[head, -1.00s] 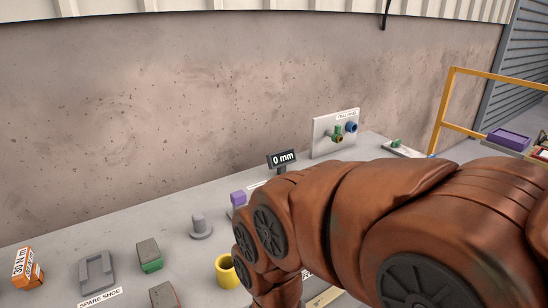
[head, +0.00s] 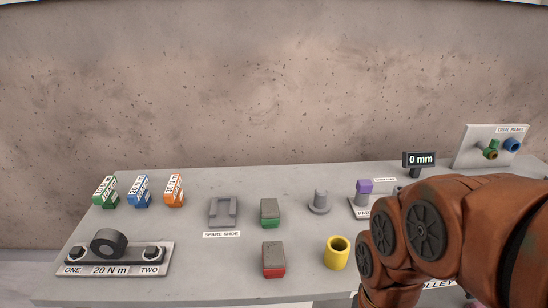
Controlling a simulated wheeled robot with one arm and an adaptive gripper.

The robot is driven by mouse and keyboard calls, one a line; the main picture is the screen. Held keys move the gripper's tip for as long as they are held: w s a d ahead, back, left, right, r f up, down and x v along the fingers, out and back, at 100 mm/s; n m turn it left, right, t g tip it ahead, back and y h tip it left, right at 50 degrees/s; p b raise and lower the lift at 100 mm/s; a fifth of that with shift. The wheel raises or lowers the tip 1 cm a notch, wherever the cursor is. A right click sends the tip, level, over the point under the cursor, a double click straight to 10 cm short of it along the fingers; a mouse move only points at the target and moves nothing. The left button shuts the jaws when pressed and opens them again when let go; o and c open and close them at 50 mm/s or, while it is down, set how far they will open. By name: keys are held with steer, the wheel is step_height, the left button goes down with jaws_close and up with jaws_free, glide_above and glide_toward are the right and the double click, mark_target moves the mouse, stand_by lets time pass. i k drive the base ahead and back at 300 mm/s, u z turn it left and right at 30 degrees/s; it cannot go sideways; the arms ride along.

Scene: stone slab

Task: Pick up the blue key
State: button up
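The blue key (head: 139,191) appears to be the small blue and white block standing at the left back of the slab. It is between a similar green block (head: 106,192) and an orange block (head: 174,190), with small gaps. Its label is too small to read surely. My brown arm reaches in at the right, far from the blue block. My gripper is not in view; the arm runs out of the bottom edge.
A plate marked 20 N m (head: 114,269) lies in front of the coloured blocks. A grey spare shoe (head: 223,211), green-based block (head: 270,212), red-based block (head: 273,259), grey peg (head: 320,202) and yellow cup (head: 337,253) stand mid-slab. A wall closes the back.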

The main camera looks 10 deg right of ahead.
mark_target(139, 196)
steer(key=u, duration=1.2)
steer(key=k, duration=0.55)
steer(key=u, duration=0.6)
steer(key=i, duration=1.7)
steer(key=z, duration=0.3)
